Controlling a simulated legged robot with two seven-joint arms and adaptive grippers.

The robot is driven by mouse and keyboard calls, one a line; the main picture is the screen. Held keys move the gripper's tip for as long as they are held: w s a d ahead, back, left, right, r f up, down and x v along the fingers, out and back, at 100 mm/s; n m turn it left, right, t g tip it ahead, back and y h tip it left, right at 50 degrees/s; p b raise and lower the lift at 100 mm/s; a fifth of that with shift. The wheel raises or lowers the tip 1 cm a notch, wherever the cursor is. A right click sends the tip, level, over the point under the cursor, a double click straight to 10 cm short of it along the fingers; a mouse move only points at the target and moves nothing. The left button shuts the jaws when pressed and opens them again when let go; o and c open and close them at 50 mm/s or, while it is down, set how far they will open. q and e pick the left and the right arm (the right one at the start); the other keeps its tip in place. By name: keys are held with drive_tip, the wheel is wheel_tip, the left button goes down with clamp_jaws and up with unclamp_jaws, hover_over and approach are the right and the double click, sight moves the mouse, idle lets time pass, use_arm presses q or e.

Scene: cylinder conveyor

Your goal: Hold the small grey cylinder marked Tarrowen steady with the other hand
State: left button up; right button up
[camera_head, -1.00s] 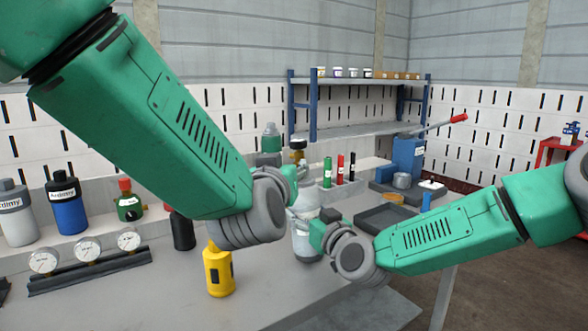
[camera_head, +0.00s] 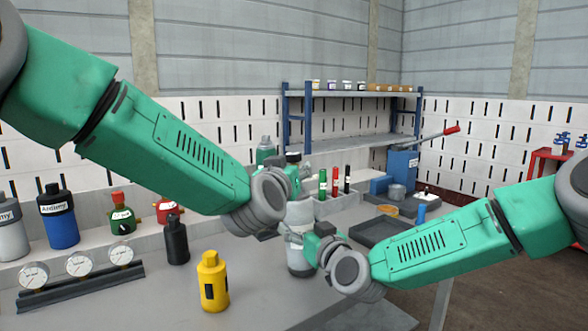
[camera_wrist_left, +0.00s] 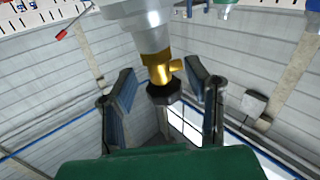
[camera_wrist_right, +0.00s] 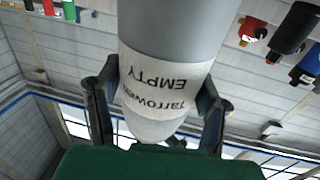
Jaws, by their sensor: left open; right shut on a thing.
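The small grey cylinder (camera_head: 300,258) stands on the bench in the head view, its top partly hidden by my grippers. In the right wrist view its white label (camera_wrist_right: 165,85) reads Tarrowen and EMPTY. My right gripper (camera_head: 312,243) is shut on the cylinder's side, with a finger on each side of it in the right wrist view. My left gripper (camera_wrist_left: 162,92) is open at the cylinder's top. In the left wrist view, the brass valve (camera_wrist_left: 157,68) and its dark knob (camera_wrist_left: 163,93) lie between the open fingers, with gaps on both sides.
A yellow cylinder (camera_head: 212,282) and a black bottle (camera_head: 176,240) stand left of the grey cylinder. A rack of gauges (camera_head: 80,264) lies further left, with a blue bottle (camera_head: 59,218) behind. A dark tray (camera_head: 380,231) lies to the right. Bare bench shows in front.

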sight(291, 157)
use_arm(q)
drive_tip(key=shift+x, duration=0.8)
clamp_jaws()
drive_tip(key=shift+c, duration=1.6)
unclamp_jaws()
drive_tip(key=shift+a+r, duration=0.15)
drive_tip(key=shift+r, duration=1.1)
drive_tip(key=shift+f, duration=0.15)
